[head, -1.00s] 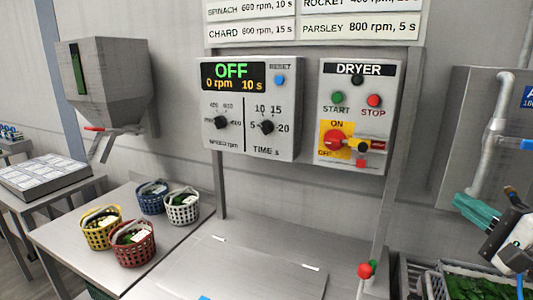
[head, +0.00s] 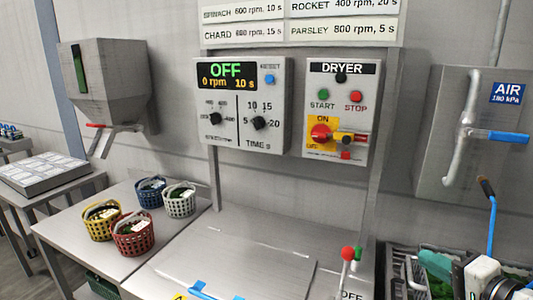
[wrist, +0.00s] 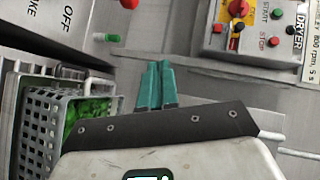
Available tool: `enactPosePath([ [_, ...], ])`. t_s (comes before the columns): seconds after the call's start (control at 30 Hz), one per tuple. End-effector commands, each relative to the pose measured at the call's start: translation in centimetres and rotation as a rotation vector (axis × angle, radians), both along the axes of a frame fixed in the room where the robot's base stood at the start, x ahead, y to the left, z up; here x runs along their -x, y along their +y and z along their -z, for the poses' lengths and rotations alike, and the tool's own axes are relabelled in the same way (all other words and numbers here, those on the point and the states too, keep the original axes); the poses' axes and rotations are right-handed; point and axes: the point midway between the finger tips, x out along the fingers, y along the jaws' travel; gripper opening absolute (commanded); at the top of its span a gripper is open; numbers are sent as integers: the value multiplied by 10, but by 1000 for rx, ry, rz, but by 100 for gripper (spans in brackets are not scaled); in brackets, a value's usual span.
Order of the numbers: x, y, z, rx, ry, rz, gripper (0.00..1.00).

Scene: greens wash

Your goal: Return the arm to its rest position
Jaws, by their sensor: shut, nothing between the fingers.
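My gripper (wrist: 156,87) shows in the wrist view with its two teal fingers together and nothing between them. In the head view its teal fingers (head: 436,264) are low at the right, in front of a grey crate and below the air panel. The gripper is apart from the dryer control box (head: 341,110), which hangs on the wall up and to the left. The arm's rest position is not marked in these views.
A grey crate (wrist: 38,118) with greens is close beside my gripper. A lever with a red knob (head: 347,254) stands left of it. Several small baskets (head: 133,237) with greens stand on the left table. The air panel (head: 470,140) has a blue-handled valve.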

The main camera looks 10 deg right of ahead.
Motion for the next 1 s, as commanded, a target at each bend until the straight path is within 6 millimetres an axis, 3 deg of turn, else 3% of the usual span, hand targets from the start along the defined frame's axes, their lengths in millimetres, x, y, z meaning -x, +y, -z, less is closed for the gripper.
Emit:
enactPosePath([
  [0.17, 23, 23, 76, 211, 211, -89, 0],
  [0.27, 51, 40, 132, 373, 370, -189, 0],
  [0.4, 109, 65, 207, 600, 599, -389, 0],
  [0.5, 158, 82, 249, 739, 739, -558, 0],
  [0.6, 203, 95, 279, 844, 849, -719, 0],
  [0.73, 246, 107, 299, 929, 934, -879, 0],
  [0.83, 263, 111, 305, 960, 966, -946, 0],
  [1.0, 269, 113, 307, 972, 974, -971, 0],
])
